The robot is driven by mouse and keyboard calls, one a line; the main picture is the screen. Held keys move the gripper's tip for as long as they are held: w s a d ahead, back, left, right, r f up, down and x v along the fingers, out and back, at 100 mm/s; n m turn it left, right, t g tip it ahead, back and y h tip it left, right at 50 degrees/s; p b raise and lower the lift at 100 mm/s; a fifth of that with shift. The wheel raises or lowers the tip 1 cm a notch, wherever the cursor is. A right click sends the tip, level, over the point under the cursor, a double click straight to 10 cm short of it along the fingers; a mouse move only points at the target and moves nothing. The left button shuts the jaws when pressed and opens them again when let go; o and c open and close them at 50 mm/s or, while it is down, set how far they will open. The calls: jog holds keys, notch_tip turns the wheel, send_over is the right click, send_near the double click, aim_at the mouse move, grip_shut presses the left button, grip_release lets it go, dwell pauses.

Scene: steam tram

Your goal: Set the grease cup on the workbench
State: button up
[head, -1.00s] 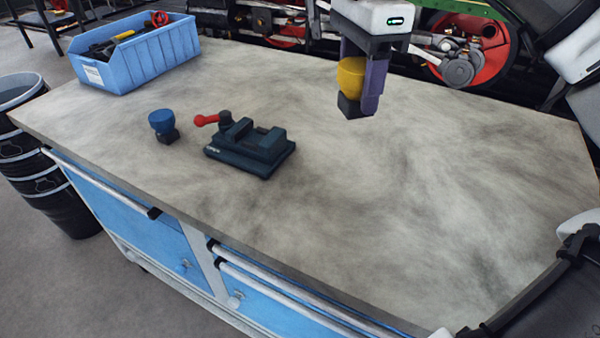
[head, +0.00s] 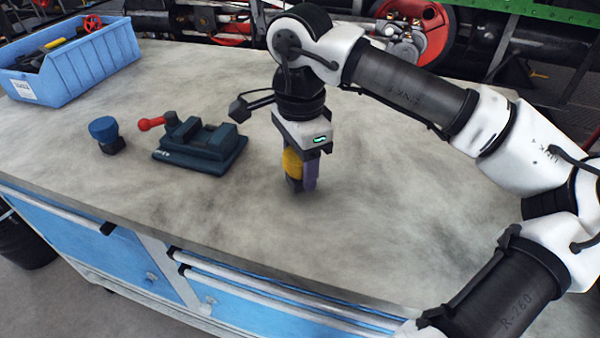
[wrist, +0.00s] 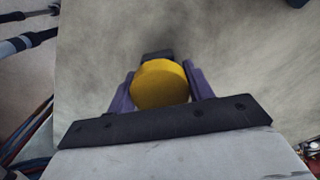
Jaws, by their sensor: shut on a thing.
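A yellow-topped grease cup with a dark base (head: 291,163) is between the fingers of my gripper (head: 301,175), which is shut on it. In the wrist view the round yellow top of the cup (wrist: 160,84) faces the camera, with a purple finger on each side. The cup is upright, at or just above the grey top of the workbench (head: 400,220), right of the vise; I cannot tell whether its base touches. A second cup, blue-topped with a dark base (head: 106,134), stands on the bench to the left.
A dark vise with a red-knobbed handle (head: 200,145) sits between the blue cup and my gripper. A blue bin of tools (head: 75,68) stands at the back left. The bench is clear in front and to the right. Machinery with a red wheel (head: 425,30) is behind.

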jog(key=shift+f, duration=1.3)
jog(key=shift+f, duration=0.15)
jog(key=o, duration=1.2)
notch_tip(320, 180, up, 12)
jog(key=shift+r, duration=0.15)
